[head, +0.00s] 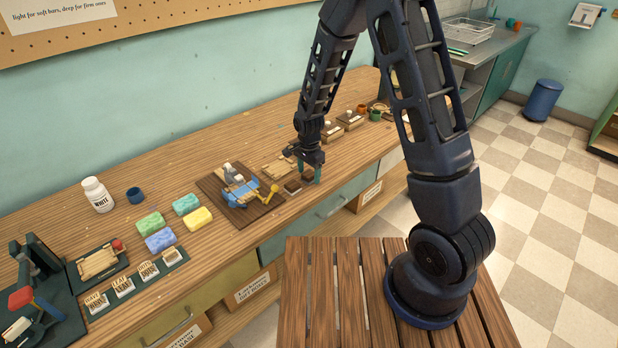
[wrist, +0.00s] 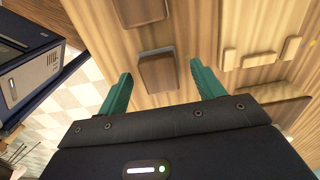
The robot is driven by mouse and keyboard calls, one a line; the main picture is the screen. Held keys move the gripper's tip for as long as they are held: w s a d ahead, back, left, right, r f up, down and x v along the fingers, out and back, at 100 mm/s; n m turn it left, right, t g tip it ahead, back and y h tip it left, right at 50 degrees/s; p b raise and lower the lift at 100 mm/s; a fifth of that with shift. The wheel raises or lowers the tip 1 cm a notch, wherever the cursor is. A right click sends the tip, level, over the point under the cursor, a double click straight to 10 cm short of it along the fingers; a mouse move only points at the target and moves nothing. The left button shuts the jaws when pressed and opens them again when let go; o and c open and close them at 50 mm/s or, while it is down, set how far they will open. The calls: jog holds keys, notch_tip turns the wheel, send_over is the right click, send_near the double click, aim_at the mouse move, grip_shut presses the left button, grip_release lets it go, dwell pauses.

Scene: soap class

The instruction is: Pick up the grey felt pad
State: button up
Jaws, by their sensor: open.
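A small brown block (wrist: 158,74) lies on the wooden bench between my fingertips in the wrist view. A thin grey strip (wrist: 156,52) shows along its far edge; it may be the grey felt pad, mostly hidden by the block, but I cannot tell. My gripper (wrist: 161,73) is open, with one teal finger on each side of the block and nothing visibly held. In the head view my gripper (head: 309,171) points down near the bench's front edge. I cannot tell its exact height above the block.
Another brown block (wrist: 140,10) lies close by. Pale wooden pieces (wrist: 258,60) are to the right in the wrist view. In the head view a dark board (head: 215,187) with a blue item (head: 240,194) stands left of my gripper, and small trays (head: 350,121) stand beyond it.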

jog(key=shift+f, duration=0.4)
jog(key=c, duration=1.1)
jog(key=shift+r, duration=0.15)
